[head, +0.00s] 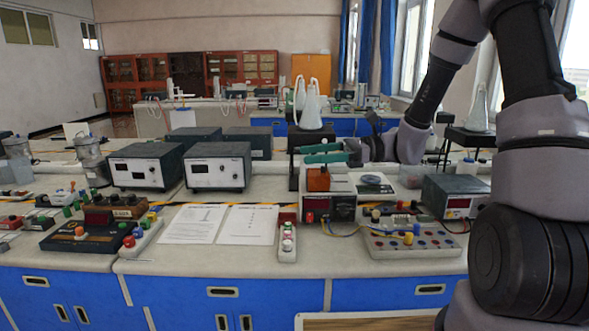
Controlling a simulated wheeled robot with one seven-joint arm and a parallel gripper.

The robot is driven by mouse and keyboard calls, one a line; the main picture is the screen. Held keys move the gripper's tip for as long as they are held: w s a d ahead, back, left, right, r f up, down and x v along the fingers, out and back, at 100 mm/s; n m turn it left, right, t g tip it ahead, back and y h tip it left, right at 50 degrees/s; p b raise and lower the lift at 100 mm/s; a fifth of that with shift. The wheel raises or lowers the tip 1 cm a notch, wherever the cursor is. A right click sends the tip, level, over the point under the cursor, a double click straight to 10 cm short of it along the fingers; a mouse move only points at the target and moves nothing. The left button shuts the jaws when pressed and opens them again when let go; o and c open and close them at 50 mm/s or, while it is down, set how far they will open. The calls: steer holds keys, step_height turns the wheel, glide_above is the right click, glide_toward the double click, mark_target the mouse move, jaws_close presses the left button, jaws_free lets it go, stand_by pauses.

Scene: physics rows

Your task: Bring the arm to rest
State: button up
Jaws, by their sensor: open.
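My arm comes in from the right side of the head view and reaches over the lab bench (330,258). My gripper (306,154) has teal fingers and points left. It is open, with nothing visible between the fingers. It is above an orange block (318,180), apart from it as far as I can tell.
Two power supplies (217,167) stand left of the gripper. Papers (219,224), a circuit board (412,240) and a meter box (455,195) lie nearby. A dark stand with a white flask (310,108) is behind the gripper. A wood-edged surface (365,320) shows at the bottom.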

steer(key=s+d+r+n+h, duration=0.3)
steer(key=s+d+n+h, duration=0.4)
steer(key=s+n+h, duration=0.15)
steer(key=s+d+r+n+t+h, duration=0.3)
steer(key=d+r+t+h, duration=0.3)
steer(key=d+r+t, duration=0.3)
steer(key=s+d, duration=0.1)
steer(key=d, duration=0.3)
steer(key=shift+r+n+h, duration=0.3)
steer(key=shift+n+h, duration=0.05)
stand_by(0.3)
